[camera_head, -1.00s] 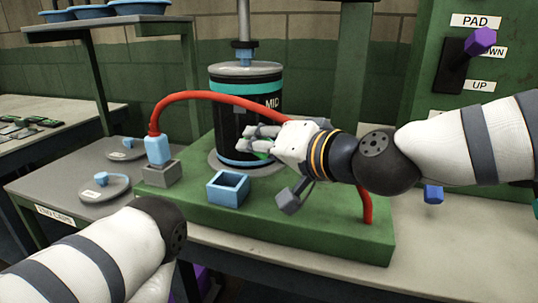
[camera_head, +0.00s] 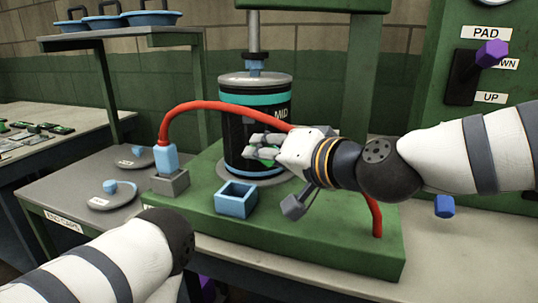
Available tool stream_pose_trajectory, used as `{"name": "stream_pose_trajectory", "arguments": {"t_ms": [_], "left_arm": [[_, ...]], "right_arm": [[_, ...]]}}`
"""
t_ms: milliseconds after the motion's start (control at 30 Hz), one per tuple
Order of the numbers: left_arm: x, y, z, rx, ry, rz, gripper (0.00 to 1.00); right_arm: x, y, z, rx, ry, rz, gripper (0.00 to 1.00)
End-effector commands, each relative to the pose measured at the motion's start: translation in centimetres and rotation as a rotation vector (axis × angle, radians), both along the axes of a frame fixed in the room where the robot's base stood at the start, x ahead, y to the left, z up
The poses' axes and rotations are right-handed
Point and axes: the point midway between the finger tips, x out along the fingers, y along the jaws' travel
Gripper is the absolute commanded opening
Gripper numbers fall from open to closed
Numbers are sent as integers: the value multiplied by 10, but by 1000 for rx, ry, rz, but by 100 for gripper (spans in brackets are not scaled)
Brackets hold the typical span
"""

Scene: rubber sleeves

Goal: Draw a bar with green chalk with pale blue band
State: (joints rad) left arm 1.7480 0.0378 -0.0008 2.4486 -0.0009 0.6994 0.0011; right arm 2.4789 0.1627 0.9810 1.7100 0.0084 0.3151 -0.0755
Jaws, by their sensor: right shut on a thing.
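My right gripper (camera_head: 258,146) is shut in front of the black cylinder (camera_head: 240,120), which has a teal band and the word MID. A small green piece (camera_head: 267,154) shows between its fingers, likely the green chalk. Most of it is hidden by the fingers, and no pale blue band can be made out. I cannot tell whether it touches the cylinder. My left arm comes in at the lower left, but its gripper is out of view.
The cylinder stands on a green base (camera_head: 300,235) with a blue open box (camera_head: 236,198) in front. A red hose (camera_head: 208,105) arches over from a pale blue plug (camera_head: 166,160). Grey discs (camera_head: 113,196) lie at left. A lever panel (camera_head: 465,75) stands at right.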

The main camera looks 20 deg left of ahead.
Motion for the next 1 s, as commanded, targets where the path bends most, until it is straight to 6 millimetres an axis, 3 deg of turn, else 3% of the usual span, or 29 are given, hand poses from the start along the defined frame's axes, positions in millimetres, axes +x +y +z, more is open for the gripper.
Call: {"name": "stream_pose_trajectory", "arguments": {"t_ms": [700, 1000], "left_arm": [[-2, 0, -3, 0, 8, 0, 40], [-5, 0, -6, 0, 18, 0, 40]], "right_arm": [[10, 8, 0, 1, 0, -1, 7], [26, -13, -1, 3, 2, -4, 7]]}}
